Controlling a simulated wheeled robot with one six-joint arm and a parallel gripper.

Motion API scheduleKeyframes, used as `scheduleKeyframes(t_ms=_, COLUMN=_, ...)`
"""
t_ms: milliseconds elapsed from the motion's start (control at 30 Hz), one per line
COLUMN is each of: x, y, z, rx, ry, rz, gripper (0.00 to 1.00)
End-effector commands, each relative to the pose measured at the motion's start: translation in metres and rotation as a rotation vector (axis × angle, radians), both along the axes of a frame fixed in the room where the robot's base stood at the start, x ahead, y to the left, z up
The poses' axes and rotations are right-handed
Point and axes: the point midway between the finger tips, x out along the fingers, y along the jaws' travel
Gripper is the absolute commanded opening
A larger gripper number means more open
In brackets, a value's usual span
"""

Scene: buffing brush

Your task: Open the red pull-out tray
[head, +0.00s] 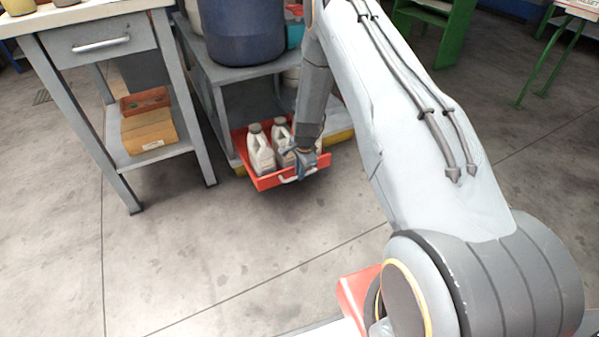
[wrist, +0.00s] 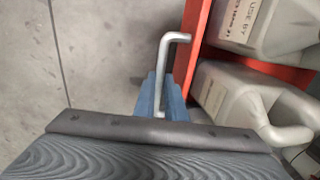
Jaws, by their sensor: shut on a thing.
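The red pull-out tray (head: 268,182) sticks out from the low part of the grey shelf in the head view, with several pale jugs (head: 262,153) standing in it. Its red front wall (wrist: 194,45) also shows in the wrist view. The tray's metal handle (wrist: 177,38) is a bent grey bar on the front. My gripper (wrist: 160,100), with blue fingers, is shut on the handle in the wrist view. In the head view my gripper (head: 305,165) is at the tray's front right, and the arm hides part of the tray.
The grey shelf (head: 245,72) carries a large dark blue drum (head: 245,30). A grey workbench (head: 100,55) with a drawer stands at the left, with boxes on its lower shelf. The concrete floor (head: 200,270) in front of the tray is clear.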

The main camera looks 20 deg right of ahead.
Motion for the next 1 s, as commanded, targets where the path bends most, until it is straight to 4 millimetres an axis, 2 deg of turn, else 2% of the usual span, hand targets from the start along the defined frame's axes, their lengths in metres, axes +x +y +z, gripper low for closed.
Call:
scheduleKeyframes(t_ms=367, x=-0.001, y=0.0, z=0.0, rx=0.0, ry=0.001, rz=0.0, gripper=0.0)
scheduleKeyframes(t_ms=400, x=-0.001, y=0.0, z=0.0, rx=0.0, ry=0.001, rz=0.0, gripper=0.17)
scheduleKeyframes(t_ms=467, x=-0.001, y=0.0, z=0.0, rx=0.0, ry=0.001, rz=0.0, gripper=0.28)
scheduleKeyframes(t_ms=500, x=0.0, y=0.0, z=0.0, rx=0.0, ry=0.001, rz=0.0, gripper=0.29)
scheduleKeyframes(t_ms=800, x=0.0, y=0.0, z=0.002, rx=0.0, ry=0.0, rz=0.0, gripper=0.29)
scheduleKeyframes(t_ms=1000, x=-0.005, y=-0.001, z=0.028, rx=0.0, ry=-0.001, rz=0.0, gripper=0.29)
